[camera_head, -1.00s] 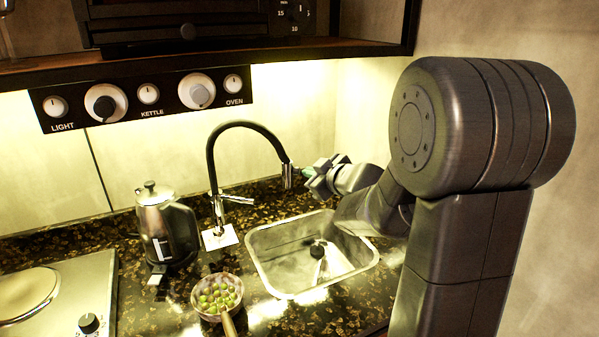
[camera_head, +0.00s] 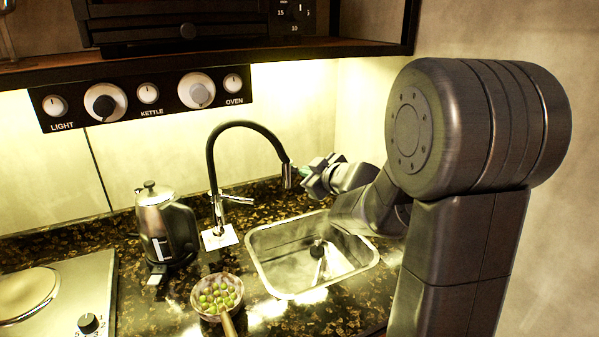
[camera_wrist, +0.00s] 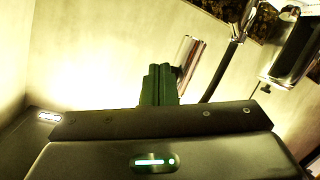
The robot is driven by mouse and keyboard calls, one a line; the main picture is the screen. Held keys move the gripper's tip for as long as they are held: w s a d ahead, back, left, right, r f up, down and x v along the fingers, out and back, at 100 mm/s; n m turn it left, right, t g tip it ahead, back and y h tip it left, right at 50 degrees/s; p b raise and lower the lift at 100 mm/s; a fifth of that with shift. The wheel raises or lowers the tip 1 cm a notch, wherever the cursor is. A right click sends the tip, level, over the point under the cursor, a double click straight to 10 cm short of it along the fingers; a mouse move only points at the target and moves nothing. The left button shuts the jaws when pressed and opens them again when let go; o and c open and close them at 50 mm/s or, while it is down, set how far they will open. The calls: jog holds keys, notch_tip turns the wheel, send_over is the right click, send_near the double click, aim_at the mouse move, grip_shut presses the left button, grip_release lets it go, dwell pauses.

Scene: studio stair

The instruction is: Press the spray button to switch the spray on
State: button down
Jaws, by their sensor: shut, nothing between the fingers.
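The black-hosed faucet (camera_head: 212,165) stands behind the sink, and its metal spray head (camera_head: 287,176) hangs over the sink's back edge. My gripper (camera_head: 303,171) is shut and empty, just right of the spray head, with its fingertips pointing left toward it. In the wrist view, the shut green fingers (camera_wrist: 158,84) are in front of the shiny spray head (camera_wrist: 188,60), which shows just to their right and is partly hidden by them. I cannot tell whether they touch. The spray button cannot be made out, and no water is visible.
The metal sink (camera_head: 262,270) lies below my gripper with a dark-ended item inside. A kettle (camera_head: 165,230) and a pan of green round food (camera_head: 217,297) stand left of it. A hob (camera_head: 85,285) is farther left. A knob panel (camera_head: 150,115) is on the wall.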

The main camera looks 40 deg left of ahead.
dwell(0.4)
jog(key=shift+w+d+p, duration=0.3)
jog(key=shift+d+p, duration=0.2)
jog(key=shift+d, duration=0.3)
jog(key=d, duration=0.1)
jog(key=w+d+p, duration=0.1)
jog(key=d, duration=0.1)
jog(key=w+d+p, duration=0.1)
jog(key=shift+d, duration=0.35)
jog(key=shift+a, duration=0.15)
dwell(0.3)
